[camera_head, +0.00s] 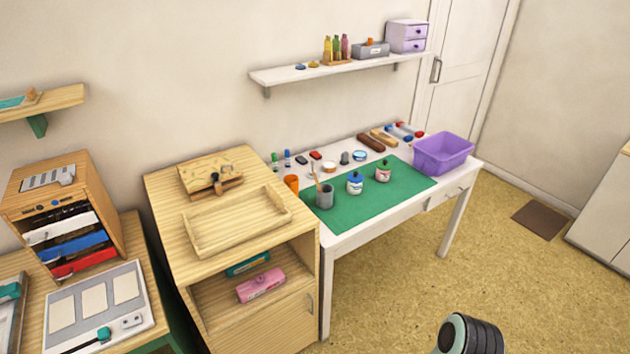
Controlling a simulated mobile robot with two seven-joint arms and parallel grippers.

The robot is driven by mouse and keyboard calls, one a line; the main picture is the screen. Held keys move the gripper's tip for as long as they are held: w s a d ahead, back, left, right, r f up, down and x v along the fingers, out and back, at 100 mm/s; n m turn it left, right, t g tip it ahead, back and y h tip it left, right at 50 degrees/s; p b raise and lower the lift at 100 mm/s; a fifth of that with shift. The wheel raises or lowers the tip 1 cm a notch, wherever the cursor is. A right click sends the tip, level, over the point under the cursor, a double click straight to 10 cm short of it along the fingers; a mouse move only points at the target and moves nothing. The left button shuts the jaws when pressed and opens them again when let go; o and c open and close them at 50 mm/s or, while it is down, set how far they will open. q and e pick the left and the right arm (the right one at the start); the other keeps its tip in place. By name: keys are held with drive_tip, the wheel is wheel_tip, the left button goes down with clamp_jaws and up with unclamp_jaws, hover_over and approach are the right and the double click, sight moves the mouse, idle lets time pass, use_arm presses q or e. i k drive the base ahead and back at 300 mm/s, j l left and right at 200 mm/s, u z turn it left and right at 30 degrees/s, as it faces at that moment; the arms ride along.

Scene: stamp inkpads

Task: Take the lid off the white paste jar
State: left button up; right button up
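Two small lidded jars stand upright on the green mat (395,196) on the white table. The nearer jar (355,187) is whitish with a blue lid and a coloured label. The other jar (383,175), to its right and a little farther back, is pale with a dark greenish lid and a reddish label. Both lids look seated on their jars. The labels are too small to read, so I cannot tell which one is the white paste jar. Neither of my grippers shows in the head view.
A grey cup (324,199) with a brush stands left of the jars, beside an orange cup (292,184). A purple bin (442,155) sits at the table's right end. A wall shelf (300,74) hangs above the back.

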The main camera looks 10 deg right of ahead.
sight(352, 188)
drive_tip(key=i+l+u, duration=0.1)
drive_tip(key=l+u, duration=0.2)
drive_tip(key=l, duration=0.2)
drive_tip(key=i+l+u, duration=0.1)
drive_tip(key=l+u, duration=0.2)
drive_tip(key=l, duration=0.2)
drive_tip(key=l+u, duration=0.2)
drive_tip(key=l, duration=0.85)
